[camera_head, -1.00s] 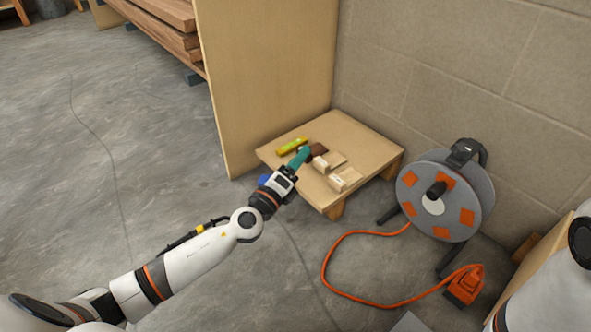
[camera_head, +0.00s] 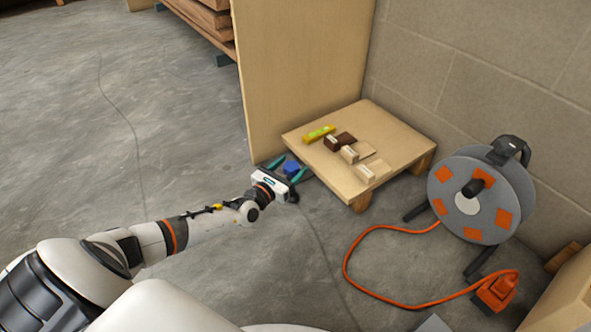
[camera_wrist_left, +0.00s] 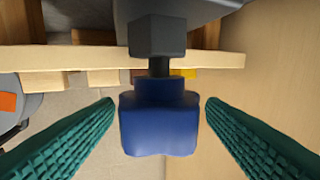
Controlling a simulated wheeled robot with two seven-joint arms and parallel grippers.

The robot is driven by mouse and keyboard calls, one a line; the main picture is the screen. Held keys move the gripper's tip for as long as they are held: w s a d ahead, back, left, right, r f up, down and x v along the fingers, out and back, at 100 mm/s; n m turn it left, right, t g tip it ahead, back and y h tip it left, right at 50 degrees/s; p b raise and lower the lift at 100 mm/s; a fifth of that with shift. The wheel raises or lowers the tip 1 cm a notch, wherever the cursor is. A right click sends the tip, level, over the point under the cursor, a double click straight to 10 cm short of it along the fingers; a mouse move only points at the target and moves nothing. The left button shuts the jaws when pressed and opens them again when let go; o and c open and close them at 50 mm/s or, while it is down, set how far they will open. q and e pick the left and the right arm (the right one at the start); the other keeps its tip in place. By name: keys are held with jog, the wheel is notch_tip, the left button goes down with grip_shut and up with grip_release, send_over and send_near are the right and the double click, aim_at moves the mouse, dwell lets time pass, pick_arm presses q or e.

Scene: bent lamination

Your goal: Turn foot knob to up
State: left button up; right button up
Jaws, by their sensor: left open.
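A lobed blue knob (camera_wrist_left: 158,125) sits on a short dark shaft below a dark hexagonal block (camera_wrist_left: 158,36) in the left wrist view. The same blue knob (camera_head: 291,169) shows small in the head view, low beside the near left side of the low wooden platform. My left gripper (camera_head: 296,164) has its teal fingers spread, one on each side of the knob. In the left wrist view a gap shows between each finger and the knob, and my left gripper (camera_wrist_left: 160,102) is empty. My right gripper is out of view. I cannot read the knob's setting.
The wooden platform (camera_head: 402,150) carries several small sample blocks and a yellow-green item (camera_head: 319,133). A tall plywood panel (camera_head: 300,70) stands behind it. A cable reel (camera_head: 468,193) with an orange cable (camera_head: 360,286) lies to the right. The floor at left is clear.

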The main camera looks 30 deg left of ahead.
pick_arm(q)
jog(key=shift+w+b, duration=0.35)
jog(key=shift+w, duration=0.9)
jog(key=shift+d, duration=0.1)
